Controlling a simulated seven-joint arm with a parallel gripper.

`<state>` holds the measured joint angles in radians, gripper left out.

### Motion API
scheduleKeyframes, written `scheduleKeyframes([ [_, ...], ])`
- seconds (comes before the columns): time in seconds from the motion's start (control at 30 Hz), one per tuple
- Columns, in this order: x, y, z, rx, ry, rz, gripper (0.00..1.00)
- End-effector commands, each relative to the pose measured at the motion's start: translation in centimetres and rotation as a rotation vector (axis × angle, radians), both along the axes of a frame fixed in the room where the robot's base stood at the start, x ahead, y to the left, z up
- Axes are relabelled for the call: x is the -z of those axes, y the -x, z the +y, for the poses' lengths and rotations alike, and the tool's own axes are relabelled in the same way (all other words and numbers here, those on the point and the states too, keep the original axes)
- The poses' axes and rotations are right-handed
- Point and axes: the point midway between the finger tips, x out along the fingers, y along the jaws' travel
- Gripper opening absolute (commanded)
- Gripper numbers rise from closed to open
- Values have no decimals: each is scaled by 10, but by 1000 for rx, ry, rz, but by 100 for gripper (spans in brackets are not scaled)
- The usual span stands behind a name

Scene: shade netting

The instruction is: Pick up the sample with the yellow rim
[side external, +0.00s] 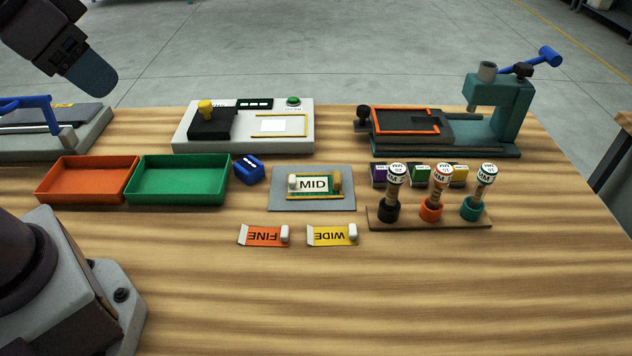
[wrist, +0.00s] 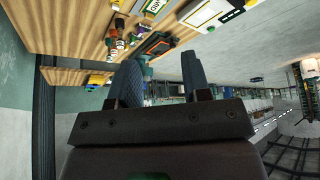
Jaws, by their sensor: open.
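A yellow card marked WIDE (side external: 328,235), with a white block at its right end, lies flat on the front middle of the table in the side view. An orange card marked FINE (side external: 264,236) lies left of it. A piece marked MID (side external: 313,184), with a green and yellow border, lies on a grey plate (side external: 283,204) behind them. I cannot make out netting or a distinct rim on the WIDE card. My gripper (wrist: 160,62) is open and empty, its blue fingers apart in the wrist view. In the side view it is high at the upper left, far from the cards.
An orange tray (side external: 88,196) and a green tray (side external: 178,198) stand at left, with a blue block (side external: 249,168) beside them. Stamps stand on a wooden rack (side external: 448,224) at right. A white device (side external: 300,140) and a teal press (side external: 508,108) stand behind.

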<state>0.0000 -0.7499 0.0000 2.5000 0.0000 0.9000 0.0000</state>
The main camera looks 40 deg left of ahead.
Motion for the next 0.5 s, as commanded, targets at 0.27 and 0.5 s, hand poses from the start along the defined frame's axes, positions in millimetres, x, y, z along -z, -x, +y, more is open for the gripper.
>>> scheduleKeyframes([
  [0.27, 0, 0, 0, 0, 0, 0, 47],
  [0.5, 7, -2, -3, 15, 0, 37, 47],
])
